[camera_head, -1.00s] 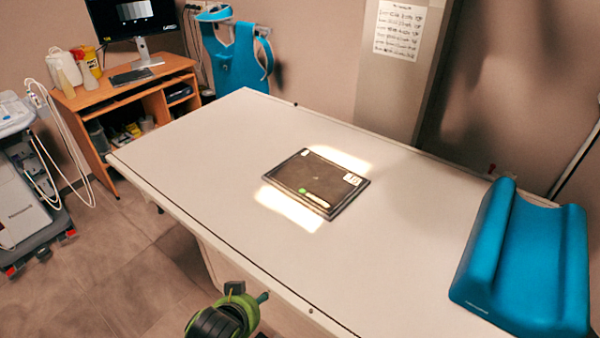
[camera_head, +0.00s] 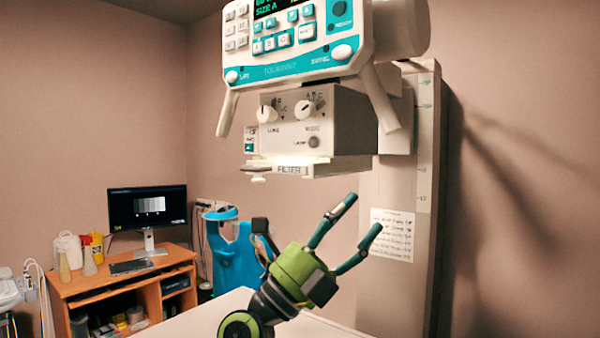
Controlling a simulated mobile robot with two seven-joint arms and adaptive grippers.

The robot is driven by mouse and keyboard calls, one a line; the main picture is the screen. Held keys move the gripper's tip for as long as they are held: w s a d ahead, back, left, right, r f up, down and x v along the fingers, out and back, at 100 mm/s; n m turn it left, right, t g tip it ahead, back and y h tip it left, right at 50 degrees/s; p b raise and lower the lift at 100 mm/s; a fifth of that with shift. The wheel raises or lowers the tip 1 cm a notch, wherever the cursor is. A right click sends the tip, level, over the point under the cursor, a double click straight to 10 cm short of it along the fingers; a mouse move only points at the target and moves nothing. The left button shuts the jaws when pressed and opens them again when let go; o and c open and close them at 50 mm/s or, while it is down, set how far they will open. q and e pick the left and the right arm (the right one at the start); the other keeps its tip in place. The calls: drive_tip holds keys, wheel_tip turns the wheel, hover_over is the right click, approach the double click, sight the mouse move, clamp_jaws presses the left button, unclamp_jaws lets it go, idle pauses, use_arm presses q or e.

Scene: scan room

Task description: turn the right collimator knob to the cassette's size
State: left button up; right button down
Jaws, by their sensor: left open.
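The collimator box (camera_head: 345,130) hangs under the teal and white control head. Two white knobs are on its front: the right knob (camera_head: 303,110), with small letters above it too small to read surely, and the left knob (camera_head: 266,113). The display (camera_head: 275,8) above is cut off by the top edge; part of it reads "SIZE A". My left gripper (camera_head: 363,213) is open and empty, its fingers pointing up and right, below the collimator in the picture and apart from the knob. The cassette is out of view now. My right gripper is not in view.
Side handles (camera_head: 380,98) hang down at both sides of the control head. A filter tray (camera_head: 290,168) juts out under the collimator. A column with a paper notice (camera_head: 392,234) stands at right. A strip of the white table (camera_head: 215,318) shows below. A desk with monitor (camera_head: 147,208) stands at left.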

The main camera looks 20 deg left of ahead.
use_arm(q)
wheel_tip(320, 180, up, 5)
drive_tip(key=d+m+g, duration=0.3)
drive_tip(key=m+g, duration=0.3)
drive_tip(key=m, duration=0.3)
drive_tip(key=n+t+y, duration=0.3)
drive_tip(key=t+y, duration=0.3)
drive_tip(key=y, duration=0.8)
approach(302, 112)
drive_tip(key=w, duration=0.3)
drive_tip(key=p+x, duration=0.2)
drive_tip(key=x, duration=0.1)
drive_tip(key=d+p+x, duration=0.1)
drive_tip(key=p+x, duration=0.1)
drive_tip(key=x, duration=0.1)
drive_tip(key=shift+s+r, duration=0.1)
drive_tip(key=shift+r, duration=0.1)
drive_tip(key=shift+w+d+f, duration=0.1)
drive_tip(key=shift+w, duration=0.1)
